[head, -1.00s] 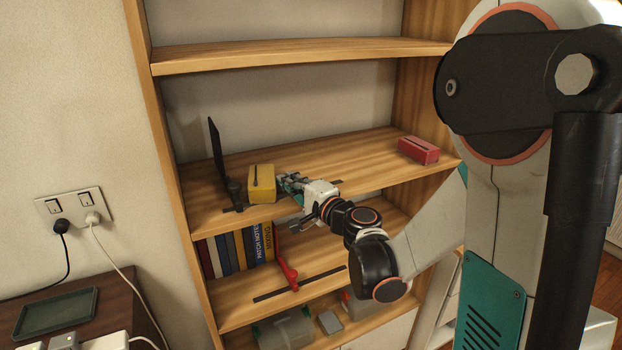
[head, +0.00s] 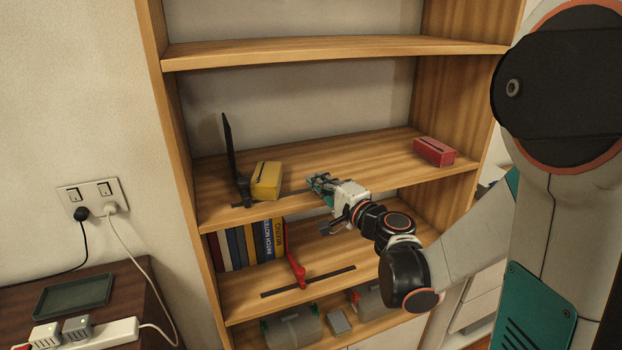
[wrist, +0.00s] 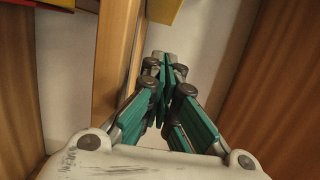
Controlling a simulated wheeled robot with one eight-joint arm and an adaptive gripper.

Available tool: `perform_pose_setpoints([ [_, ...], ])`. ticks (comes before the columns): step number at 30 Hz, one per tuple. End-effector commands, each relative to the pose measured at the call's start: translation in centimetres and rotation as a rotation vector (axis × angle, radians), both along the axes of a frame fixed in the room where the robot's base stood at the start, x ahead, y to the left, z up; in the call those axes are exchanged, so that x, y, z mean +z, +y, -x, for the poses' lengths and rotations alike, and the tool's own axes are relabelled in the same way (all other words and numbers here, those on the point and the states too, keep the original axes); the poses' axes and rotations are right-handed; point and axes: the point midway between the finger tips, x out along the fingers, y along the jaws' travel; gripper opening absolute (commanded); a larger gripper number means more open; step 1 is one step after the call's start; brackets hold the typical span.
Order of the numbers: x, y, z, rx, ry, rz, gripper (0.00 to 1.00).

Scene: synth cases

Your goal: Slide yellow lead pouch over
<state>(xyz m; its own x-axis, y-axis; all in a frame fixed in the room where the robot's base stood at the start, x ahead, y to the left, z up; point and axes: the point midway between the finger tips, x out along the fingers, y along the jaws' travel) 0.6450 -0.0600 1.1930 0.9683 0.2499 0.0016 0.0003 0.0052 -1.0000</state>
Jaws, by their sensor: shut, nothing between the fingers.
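The yellow pouch (head: 267,181) stands on the middle shelf (head: 375,160) towards its left end. A black upright bookend (head: 229,148) stands close on its left; I cannot tell whether they touch. My gripper (head: 311,181) is shut and empty, at shelf height to the right of the pouch, with a visible gap between them. In the wrist view my gripper's teal fingers (wrist: 164,62) are together. A yellow patch (wrist: 164,9) at the top edge of that view is probably the pouch, mostly cut off.
A red box (head: 434,152) stands at the shelf's right end. Bare shelf lies between it and my gripper. The shelf below holds several books (head: 247,247) and a red bookend (head: 297,270). Clear bins (head: 293,328) stand at the bottom.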

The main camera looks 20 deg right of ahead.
Motion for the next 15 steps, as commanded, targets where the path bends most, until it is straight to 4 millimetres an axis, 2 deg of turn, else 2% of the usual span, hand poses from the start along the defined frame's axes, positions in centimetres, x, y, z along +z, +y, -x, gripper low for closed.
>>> perform_pose_setpoints([
  [1,0.2,-0.3,1.2,-0.001,0.0,0.0,0.0],
  [6,0.2,-1.1,4.3,-0.001,0.0,0.0,0.0],
  [10,0.1,-1.5,5.9,0.0,0.0,0.0,0.0],
  [15,0.1,-1.6,6.7,0.002,0.0,0.0,0.0],
])
